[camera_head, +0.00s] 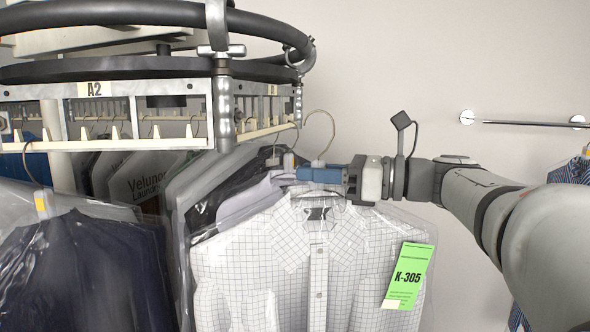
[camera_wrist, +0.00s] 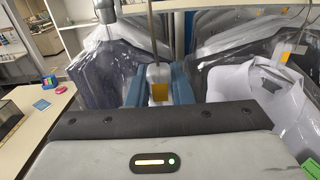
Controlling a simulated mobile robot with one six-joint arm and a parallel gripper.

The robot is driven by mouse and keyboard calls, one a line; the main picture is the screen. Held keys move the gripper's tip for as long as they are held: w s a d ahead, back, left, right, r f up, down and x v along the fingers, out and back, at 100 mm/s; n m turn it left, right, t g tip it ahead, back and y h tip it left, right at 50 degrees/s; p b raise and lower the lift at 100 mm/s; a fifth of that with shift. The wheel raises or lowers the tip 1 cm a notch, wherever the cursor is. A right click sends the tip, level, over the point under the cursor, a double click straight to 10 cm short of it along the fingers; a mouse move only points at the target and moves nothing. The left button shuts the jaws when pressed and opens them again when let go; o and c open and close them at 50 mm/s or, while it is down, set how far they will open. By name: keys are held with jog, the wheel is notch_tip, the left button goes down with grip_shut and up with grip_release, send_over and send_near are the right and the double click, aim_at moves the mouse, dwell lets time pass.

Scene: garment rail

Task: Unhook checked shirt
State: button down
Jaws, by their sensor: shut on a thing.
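The checked shirt (camera_head: 318,262) is white with a fine dark grid, in clear film, with a green K-305 tag (camera_head: 407,276) on its right side. It hangs upright below my gripper (camera_head: 312,174) in the head view. My gripper's blue fingers are shut on the neck of its hanger, just above the collar. The hanger's hook (camera_head: 320,128) rises above the fingers, right of the rail's end, and appears apart from it. In the wrist view the hanger neck (camera_wrist: 158,83) stands between the blue fingers (camera_wrist: 157,93); my gripper body hides what is below.
The curved conveyor rail (camera_head: 140,130), labelled A2, carries several bagged garments behind and left. A dark bagged garment (camera_head: 85,262) hangs at front left. A white shirt (camera_wrist: 262,100) hangs at right in the wrist view.

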jog(key=p+v, duration=0.2)
jog(key=v, duration=1.2)
jog(key=shift+d+p, duration=0.3)
